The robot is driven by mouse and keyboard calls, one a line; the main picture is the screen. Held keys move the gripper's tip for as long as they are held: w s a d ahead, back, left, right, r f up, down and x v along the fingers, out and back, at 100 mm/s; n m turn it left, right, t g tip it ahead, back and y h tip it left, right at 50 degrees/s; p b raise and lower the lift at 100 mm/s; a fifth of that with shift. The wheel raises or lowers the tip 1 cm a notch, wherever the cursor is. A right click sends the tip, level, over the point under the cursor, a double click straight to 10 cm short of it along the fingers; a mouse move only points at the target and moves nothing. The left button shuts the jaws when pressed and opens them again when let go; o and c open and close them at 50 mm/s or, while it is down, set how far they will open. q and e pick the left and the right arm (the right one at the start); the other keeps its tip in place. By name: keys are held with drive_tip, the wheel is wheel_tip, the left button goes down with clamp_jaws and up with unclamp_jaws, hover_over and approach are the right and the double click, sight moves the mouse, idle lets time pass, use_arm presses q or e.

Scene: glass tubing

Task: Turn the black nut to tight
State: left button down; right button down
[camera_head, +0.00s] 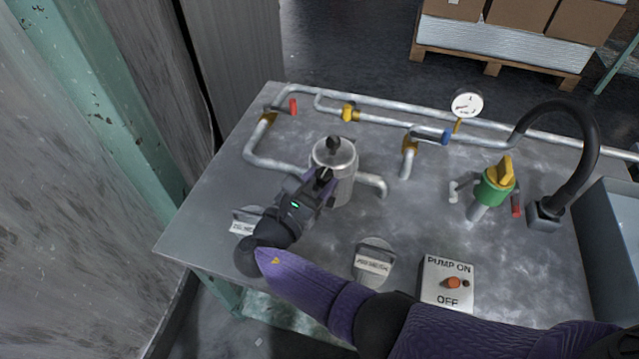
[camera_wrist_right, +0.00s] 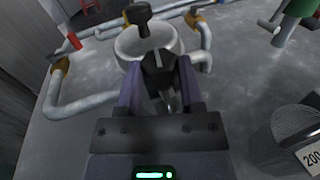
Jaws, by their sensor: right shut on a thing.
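A metal canister (camera_head: 343,188) stands on the grey bench, with a black knob (camera_head: 333,144) on its lid. The knob also shows in the right wrist view (camera_wrist_right: 141,16). My right gripper (camera_head: 319,182) is at the canister's near side, below the lid. Its purple fingers (camera_wrist_right: 158,88) are shut on a black part (camera_wrist_right: 155,66) at the canister's side, which looks like the black nut. The fingers hide much of this part, and I cannot tell how tight it is. My left gripper is not in view.
Metal pipes with red, yellow and blue handles run behind the canister. A green valve with a yellow handle (camera_head: 502,171), a black hose (camera_head: 592,130) and a gauge (camera_head: 467,105) stand to the right. A pump switch box (camera_head: 434,281) and a labelled round piece (camera_head: 374,262) sit in front.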

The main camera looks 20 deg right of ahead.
drive_tip(key=shift+m, duration=0.3)
drive_tip(key=shift+c, duration=2.4)
unclamp_jaws()
